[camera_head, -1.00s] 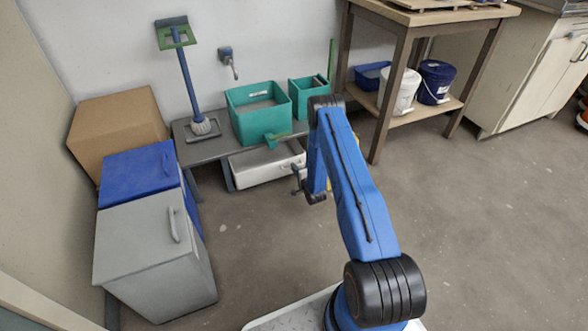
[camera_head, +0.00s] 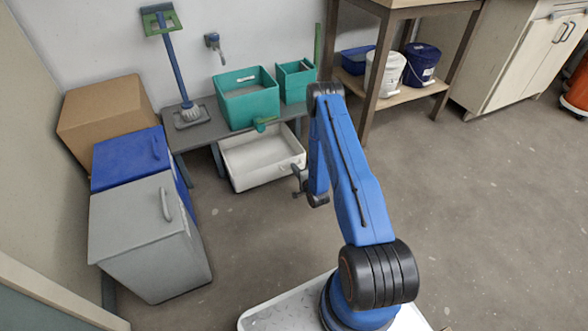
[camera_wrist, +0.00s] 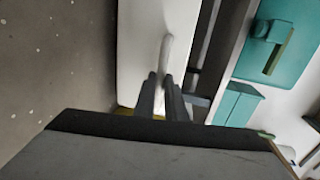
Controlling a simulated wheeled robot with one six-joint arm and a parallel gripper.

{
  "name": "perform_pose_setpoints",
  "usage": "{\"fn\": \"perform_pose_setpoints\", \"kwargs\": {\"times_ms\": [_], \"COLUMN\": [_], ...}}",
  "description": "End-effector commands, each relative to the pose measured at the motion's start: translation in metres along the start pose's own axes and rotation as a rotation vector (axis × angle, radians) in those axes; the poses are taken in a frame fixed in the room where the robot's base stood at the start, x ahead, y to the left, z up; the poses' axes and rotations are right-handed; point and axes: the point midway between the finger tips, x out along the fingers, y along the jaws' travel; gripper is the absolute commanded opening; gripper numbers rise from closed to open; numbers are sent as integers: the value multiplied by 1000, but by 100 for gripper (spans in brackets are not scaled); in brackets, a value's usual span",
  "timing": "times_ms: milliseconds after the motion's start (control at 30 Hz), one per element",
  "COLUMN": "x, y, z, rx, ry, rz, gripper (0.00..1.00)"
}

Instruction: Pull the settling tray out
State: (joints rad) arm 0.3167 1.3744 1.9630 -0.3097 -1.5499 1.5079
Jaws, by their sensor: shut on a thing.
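The settling tray (camera_head: 262,180) is a white open box under the low grey bench in the head view. It sticks out well in front of the bench, and its empty inside shows. In the wrist view its white front (camera_wrist: 140,50) fills the middle, with a pale upright handle (camera_wrist: 166,52). My gripper (camera_wrist: 163,82) is shut on that handle. In the head view my gripper (camera_head: 298,178) is at the tray's front right corner, partly hidden by my blue arm.
Two teal tubs (camera_head: 248,106) stand on the low bench (camera_head: 200,133), the larger with a tap over the tray. A grey cabinet (camera_head: 140,240) and a blue one (camera_head: 128,160) stand at left. A wooden shelf (camera_head: 410,104) holds buckets at right. The floor before the tray is clear.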

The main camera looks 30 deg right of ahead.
Motion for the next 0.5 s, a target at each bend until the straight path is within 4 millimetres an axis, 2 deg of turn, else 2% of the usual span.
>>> {"fn": "perform_pose_setpoints", "kwargs": {"times_ms": [100,133,200,500], "x": [0,0,0,0], "y": [1,1,1,0], "z": [0,0,0,0], "rx": [0,0,0,0], "ry": [0,0,0,0], "rz": [2,2,2,1], "gripper": [0,16,28,28]}}
